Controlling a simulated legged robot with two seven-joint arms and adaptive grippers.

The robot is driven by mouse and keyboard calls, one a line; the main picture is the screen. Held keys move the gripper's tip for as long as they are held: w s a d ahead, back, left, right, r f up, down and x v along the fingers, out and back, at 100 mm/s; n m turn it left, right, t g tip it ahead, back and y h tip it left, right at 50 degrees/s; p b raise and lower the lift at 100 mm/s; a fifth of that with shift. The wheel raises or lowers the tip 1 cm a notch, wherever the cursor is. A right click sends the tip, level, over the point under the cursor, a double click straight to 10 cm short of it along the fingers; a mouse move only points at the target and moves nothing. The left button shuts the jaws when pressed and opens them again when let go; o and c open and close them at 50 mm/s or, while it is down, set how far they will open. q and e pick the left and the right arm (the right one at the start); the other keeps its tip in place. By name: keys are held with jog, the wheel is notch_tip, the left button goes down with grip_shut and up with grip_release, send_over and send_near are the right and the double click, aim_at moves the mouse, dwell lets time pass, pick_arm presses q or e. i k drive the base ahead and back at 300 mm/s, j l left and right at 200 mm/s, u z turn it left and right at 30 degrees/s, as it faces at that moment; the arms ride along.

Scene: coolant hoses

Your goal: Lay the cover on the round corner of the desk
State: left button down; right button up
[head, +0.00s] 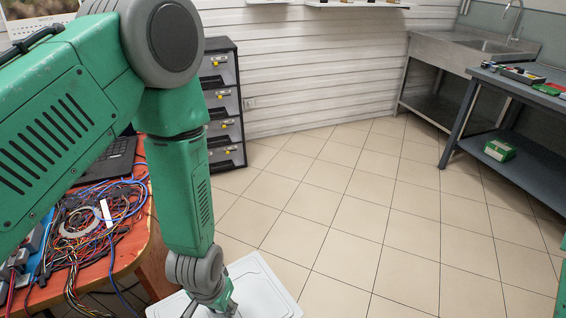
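The white cover (265,282), a flat panel with rounded corners and a raised rim, shows at the bottom centre, cut off by the frame edge. My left gripper (226,303) hangs down in front of the cover's middle. Its fingertips are partly cut off, so I cannot tell whether they grip the cover. The wooden desk (140,247) is at the lower left, with its round corner just left of my gripper. My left arm hides part of the desk. My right gripper is out of view.
Tangled cables (95,225) and a dark laptop (112,160) lie on the desk. A drawer cabinet (222,105) stands behind. A metal sink (480,45) and a dark workbench (530,85) stand at the right. The tiled floor (370,220) between is clear.

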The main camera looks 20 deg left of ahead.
aim_at(99, 222)
jog(key=i+l+u, duration=0.25)
jog(key=u, duration=0.2)
jog(key=i+l+u, duration=0.25)
jog(key=l+u, duration=0.2)
jog(key=i+l+u, duration=0.2)
jog(key=l+u, duration=0.2)
jog(key=i+l+u, duration=0.1)
jog(key=l+u, duration=0.35)
